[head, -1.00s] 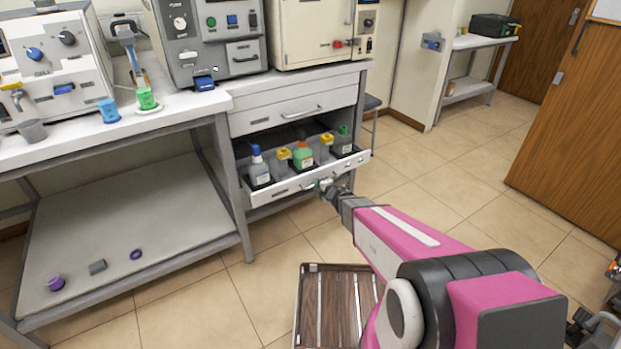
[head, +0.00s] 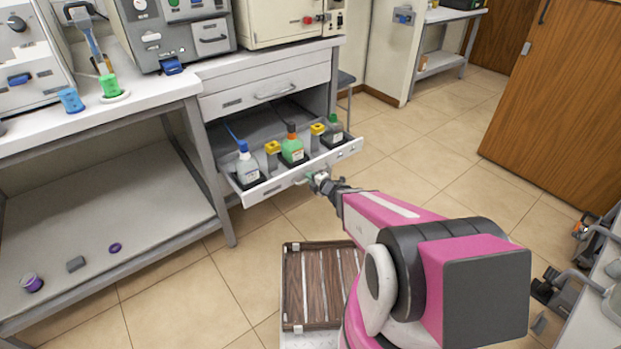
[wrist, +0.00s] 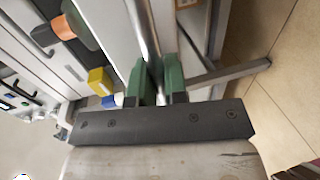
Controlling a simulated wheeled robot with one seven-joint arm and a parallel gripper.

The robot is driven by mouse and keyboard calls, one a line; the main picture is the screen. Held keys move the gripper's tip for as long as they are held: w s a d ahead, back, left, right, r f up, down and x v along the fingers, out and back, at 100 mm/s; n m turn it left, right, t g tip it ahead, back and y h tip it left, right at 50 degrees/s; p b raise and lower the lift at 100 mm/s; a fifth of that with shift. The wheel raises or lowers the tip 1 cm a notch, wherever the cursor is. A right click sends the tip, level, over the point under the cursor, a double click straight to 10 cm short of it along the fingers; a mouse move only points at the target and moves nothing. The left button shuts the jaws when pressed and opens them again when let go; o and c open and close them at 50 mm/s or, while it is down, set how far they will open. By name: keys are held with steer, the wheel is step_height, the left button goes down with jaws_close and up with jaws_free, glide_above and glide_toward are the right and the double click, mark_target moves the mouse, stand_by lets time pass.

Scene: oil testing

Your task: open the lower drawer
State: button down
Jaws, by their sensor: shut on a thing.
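The lower drawer (head: 340,154) is pulled well out of the cabinet, and bottles and yellow-capped items stand inside it. My gripper (head: 312,179) is at the drawer's front, shut on the bar handle (head: 300,182). In the wrist view the green fingers of my gripper (wrist: 158,82) sit on both sides of the metal handle (wrist: 147,35). The upper drawer (head: 235,100) above is shut.
The drawer holds a blue-capped bottle (head: 247,165), a green bottle (head: 292,148) and a dark bottle with a green cap (head: 334,130). A slatted wooden crate (head: 286,285) is below my arm. Open tiled floor (head: 420,160) lies to the right.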

steer(key=c, duration=1.2)
jaws_free()
steer(key=shift+o, duration=0.2)
steer(key=v, duration=1)
steer(key=shift+s+d, duration=0.2)
steer(key=shift+s, duration=0.15)
steer(key=shift+r, duration=0.1)
